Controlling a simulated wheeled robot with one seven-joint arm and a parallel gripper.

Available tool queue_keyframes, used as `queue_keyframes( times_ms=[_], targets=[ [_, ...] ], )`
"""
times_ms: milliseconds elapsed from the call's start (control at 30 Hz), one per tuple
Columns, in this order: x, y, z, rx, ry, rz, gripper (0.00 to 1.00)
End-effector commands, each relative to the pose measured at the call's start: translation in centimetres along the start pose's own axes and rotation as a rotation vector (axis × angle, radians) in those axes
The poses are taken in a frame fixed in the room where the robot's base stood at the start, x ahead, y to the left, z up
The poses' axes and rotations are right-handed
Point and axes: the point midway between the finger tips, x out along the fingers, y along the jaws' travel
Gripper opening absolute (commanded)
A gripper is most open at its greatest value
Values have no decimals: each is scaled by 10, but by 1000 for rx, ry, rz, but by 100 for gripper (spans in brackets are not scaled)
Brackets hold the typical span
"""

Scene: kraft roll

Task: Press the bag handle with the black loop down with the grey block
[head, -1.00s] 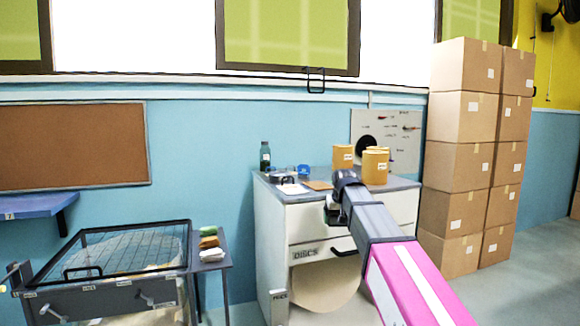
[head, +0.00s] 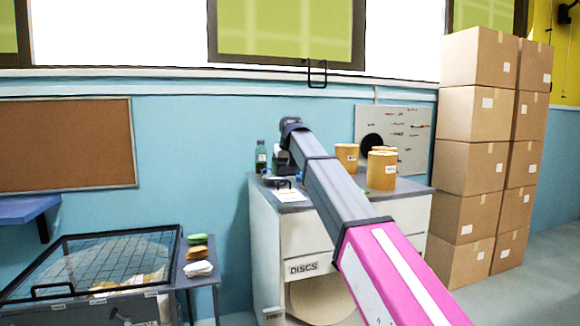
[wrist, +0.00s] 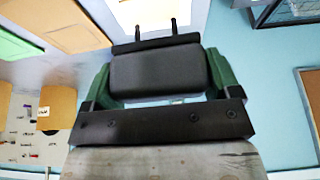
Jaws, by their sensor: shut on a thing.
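My gripper (wrist: 158,76) has green fingers on both sides of a dark grey block (wrist: 158,70) and is shut on it. Two thin black prongs stick up past the block's far edge. In the head view my gripper (head: 283,160) hangs from the end of my raised arm over the left part of the white cabinet's top. The block is too small to make out there. A small dark loop (head: 284,184) shows on the cabinet top below my gripper. I cannot tell for sure that it is the bag handle.
A green bottle (head: 261,157) stands left of my gripper, and tan tubs (head: 382,171) stand to the right. The white cabinet (head: 268,235) backs onto a blue wall. A mesh-lidded bin (head: 60,291) is at lower left, stacked cartons (head: 478,140) at right.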

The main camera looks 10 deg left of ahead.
Motion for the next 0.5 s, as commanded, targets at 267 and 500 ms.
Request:
queue_keyframes(
  times_ms=[267,500],
  targets=[
    [3,0,2,0,1,0,56],
    [16,0,7,1,1,0,56]
  ],
)
